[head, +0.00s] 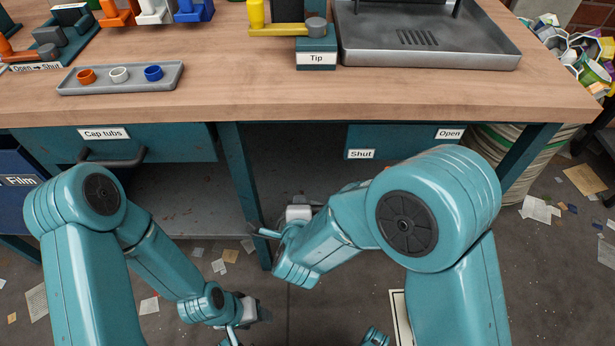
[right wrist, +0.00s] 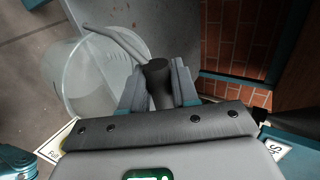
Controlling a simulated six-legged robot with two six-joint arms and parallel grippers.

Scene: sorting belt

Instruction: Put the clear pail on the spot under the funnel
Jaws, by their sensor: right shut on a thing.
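The clear pail (right wrist: 75,75) shows at the left of the right wrist view, see-through, its wall seen at a slant, with a pale bail. My right gripper (right wrist: 158,85) is shut on a dark cylindrical grip where the bail seems to meet it. In the head view my right gripper (head: 298,212) is low in front of the bench and mostly hidden by my arm; I cannot make out the pail there. My left gripper (head: 250,310) is low near the bottom edge, its jaws unclear. I cannot identify the funnel. A yellow-edged floor mark (right wrist: 57,142) lies beside the pail.
The wooden bench (head: 220,105) spans the view above my grippers. Its teal drawer (head: 130,145) is labelled Cap tubs. A teal panel (head: 405,141) carries Shut and Open labels. A brick wall (right wrist: 235,45) is at right. Paper scraps litter the floor.

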